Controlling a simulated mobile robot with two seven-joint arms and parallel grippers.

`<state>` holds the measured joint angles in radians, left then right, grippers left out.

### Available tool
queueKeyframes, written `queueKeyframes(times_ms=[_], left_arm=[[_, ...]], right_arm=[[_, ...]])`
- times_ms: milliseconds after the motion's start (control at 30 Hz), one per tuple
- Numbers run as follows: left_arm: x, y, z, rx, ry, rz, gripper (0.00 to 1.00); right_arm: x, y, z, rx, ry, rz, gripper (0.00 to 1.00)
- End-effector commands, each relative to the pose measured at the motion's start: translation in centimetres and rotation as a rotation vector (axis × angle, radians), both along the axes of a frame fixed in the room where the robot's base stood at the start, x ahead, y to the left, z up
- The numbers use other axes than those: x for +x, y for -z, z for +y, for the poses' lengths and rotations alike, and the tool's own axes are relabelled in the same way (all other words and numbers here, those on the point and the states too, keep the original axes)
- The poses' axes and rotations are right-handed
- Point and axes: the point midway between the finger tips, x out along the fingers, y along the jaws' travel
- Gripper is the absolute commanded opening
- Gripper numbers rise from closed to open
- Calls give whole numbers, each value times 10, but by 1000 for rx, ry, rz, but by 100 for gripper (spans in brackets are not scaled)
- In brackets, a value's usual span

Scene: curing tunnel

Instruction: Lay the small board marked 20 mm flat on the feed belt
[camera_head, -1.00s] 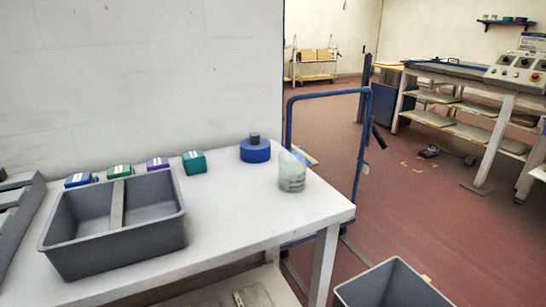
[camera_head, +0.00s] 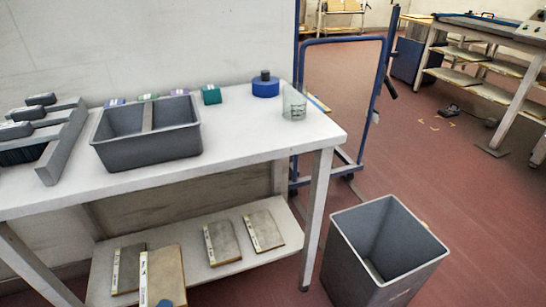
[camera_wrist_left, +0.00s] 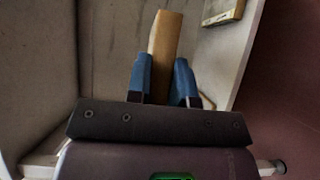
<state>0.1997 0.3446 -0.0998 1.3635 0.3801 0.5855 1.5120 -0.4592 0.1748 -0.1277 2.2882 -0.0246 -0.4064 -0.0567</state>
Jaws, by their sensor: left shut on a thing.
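A small tan board (camera_head: 168,272) with a pale, marked strip along its left edge stands nearly upright in front of the low shelf in the head view. My left gripper (camera_head: 154,290) shows only as blue finger parts there. In the left wrist view, my left gripper (camera_wrist_left: 164,85) is shut on this board (camera_wrist_left: 164,38), which extends away between the two blue fingers. The board's marking is too small to read. I cannot make out the feed belt for certain. My right gripper is not in view.
Similar boards (camera_head: 222,242) lie on the low shelf (camera_head: 205,272). The table (camera_head: 240,135) above holds a grey divided tray (camera_head: 150,153), small boxes, a blue round container (camera_head: 265,87) and a glass (camera_head: 294,105). A grey bin (camera_head: 385,260) and blue trolley (camera_head: 340,42) stand right.

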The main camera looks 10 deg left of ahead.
Motion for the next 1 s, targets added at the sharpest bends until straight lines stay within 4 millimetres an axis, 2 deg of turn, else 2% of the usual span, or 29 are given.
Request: queueKeyframes(times_ms=[400,700,1000], left_arm=[[15,-27,71,9,71,38,0],[23,-43,101,9,105,59,0],[10,-59,55,15,205,98,0]], right_arm=[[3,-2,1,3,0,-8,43],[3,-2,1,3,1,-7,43],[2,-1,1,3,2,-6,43]])
